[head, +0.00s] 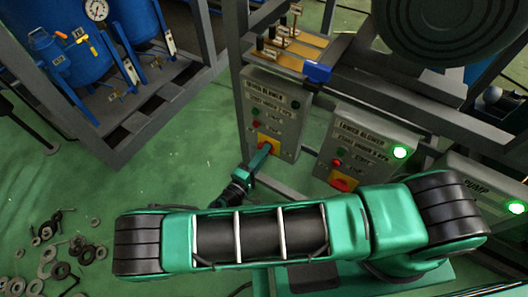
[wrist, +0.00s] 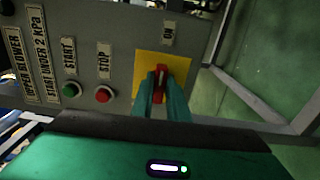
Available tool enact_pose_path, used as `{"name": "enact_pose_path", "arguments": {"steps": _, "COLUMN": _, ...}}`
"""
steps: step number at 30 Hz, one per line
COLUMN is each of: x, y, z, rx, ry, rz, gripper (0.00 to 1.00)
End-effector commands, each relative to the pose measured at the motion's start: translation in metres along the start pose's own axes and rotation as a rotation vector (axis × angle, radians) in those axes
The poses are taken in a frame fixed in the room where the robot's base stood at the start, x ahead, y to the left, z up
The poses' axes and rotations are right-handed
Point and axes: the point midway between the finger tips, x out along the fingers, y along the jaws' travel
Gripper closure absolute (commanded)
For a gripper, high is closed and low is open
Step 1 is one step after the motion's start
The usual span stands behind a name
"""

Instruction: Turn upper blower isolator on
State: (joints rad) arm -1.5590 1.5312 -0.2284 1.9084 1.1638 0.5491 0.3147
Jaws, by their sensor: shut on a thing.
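The upper blower control box (head: 272,114) is a grey panel on the frame in the middle of the head view. In the wrist view its label "UPPER BLOWER, START UNDER 2 KPA" (wrist: 26,64) reads sideways. The isolator is a red handle (wrist: 160,82) on a yellow plate (wrist: 181,66), with an "ON" label (wrist: 168,32) beside the plate. My gripper (wrist: 161,85) is shut on the red handle, one green finger on each side. In the head view my gripper (head: 262,152) reaches the yellow plate from the lower left and hides most of the handle.
A green start button (wrist: 70,89) and a red stop button (wrist: 104,95) sit close to my fingers. The lower blower box (head: 352,148), with a lit green lamp (head: 400,152), and the pump box (head: 482,195) stand to the right. Washers and bolts (head: 60,250) litter the floor at left.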

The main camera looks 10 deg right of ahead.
Motion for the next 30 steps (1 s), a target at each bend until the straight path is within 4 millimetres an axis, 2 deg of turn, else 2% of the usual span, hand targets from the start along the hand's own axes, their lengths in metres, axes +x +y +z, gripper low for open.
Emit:
{"name": "enact_pose_path", "arguments": {"steps": 18, "x": -0.0024, "y": -0.0048, "z": 0.0018, "rx": 0.038, "ry": -0.001, "rz": -0.01, "gripper": 1.0}}
{"name": "enact_pose_path", "arguments": {"steps": 19, "x": -0.0024, "y": -0.0048, "z": 0.0018, "rx": 0.038, "ry": -0.001, "rz": -0.01, "gripper": 0.83}}
{"name": "enact_pose_path", "arguments": {"steps": 21, "x": -0.002, "y": -0.0046, "z": 0.0017, "rx": 0.038, "ry": -0.001, "rz": -0.009, "gripper": 0.67}}
{"name": "enact_pose_path", "arguments": {"steps": 30, "x": -0.0015, "y": -0.0022, "z": 0.0007, "rx": 0.04, "ry": -0.001, "rz": -0.004, "gripper": 0.67}}
